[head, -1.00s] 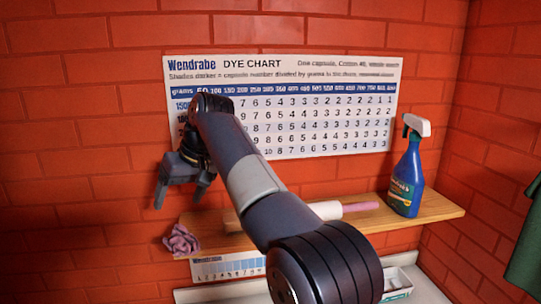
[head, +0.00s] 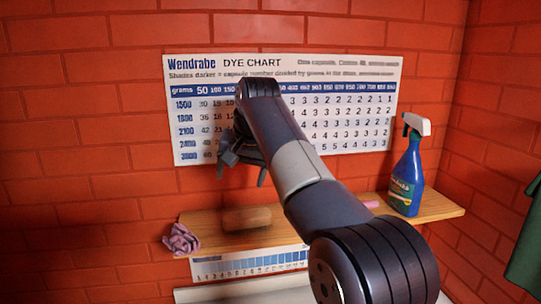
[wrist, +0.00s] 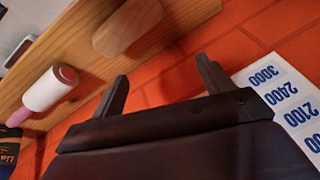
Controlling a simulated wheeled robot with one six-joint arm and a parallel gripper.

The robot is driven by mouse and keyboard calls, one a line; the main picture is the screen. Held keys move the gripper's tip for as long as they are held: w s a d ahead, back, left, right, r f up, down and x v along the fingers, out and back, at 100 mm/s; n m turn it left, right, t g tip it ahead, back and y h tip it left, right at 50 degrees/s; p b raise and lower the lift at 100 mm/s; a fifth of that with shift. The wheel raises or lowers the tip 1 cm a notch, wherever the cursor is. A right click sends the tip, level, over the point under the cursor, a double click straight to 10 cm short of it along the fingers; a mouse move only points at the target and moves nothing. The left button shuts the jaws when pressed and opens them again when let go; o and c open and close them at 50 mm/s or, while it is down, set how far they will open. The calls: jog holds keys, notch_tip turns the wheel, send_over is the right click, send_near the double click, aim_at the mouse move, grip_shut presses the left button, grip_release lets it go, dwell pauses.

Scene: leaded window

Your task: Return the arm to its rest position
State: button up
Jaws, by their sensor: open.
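My gripper (head: 243,165) hangs in front of the dye chart (head: 190,120) on the brick wall, above the wooden shelf (head: 205,222). Its two fingers are apart with nothing between them; they also show apart in the wrist view (wrist: 163,90). My arm reaches up and to the left from the lower right of the head view and covers the middle of the chart.
The shelf holds a crumpled purple cloth (head: 181,240), a wooden block (head: 247,219), a white roller with a pink handle (wrist: 50,88) and a blue spray bottle (head: 407,175). A second chart (head: 250,263) is below. Green fabric (head: 527,250) hangs at right.

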jog(key=shift+w+d+f+m+t+h+b, duration=0.1)
jog(key=shift+w+d+f+m+h+b, duration=0.25)
jog(key=shift+d+f+m, duration=0.95)
jog(key=shift+w+d+f+m+t+h+b, duration=0.15)
jog(key=shift+d+f+m+h+b, duration=0.45)
jog(key=shift+d, duration=1.35)
jog(key=shift+w+d+f+m+t+h+b, duration=0.15)
jog(key=shift+w+d+f+m+h, duration=0.2)
jog(key=shift+d+f+m, duration=1)
jog(key=shift+d+r, duration=0.25)
jog(key=shift+r, duration=0.1)
jog(key=shift+r, duration=0.1)
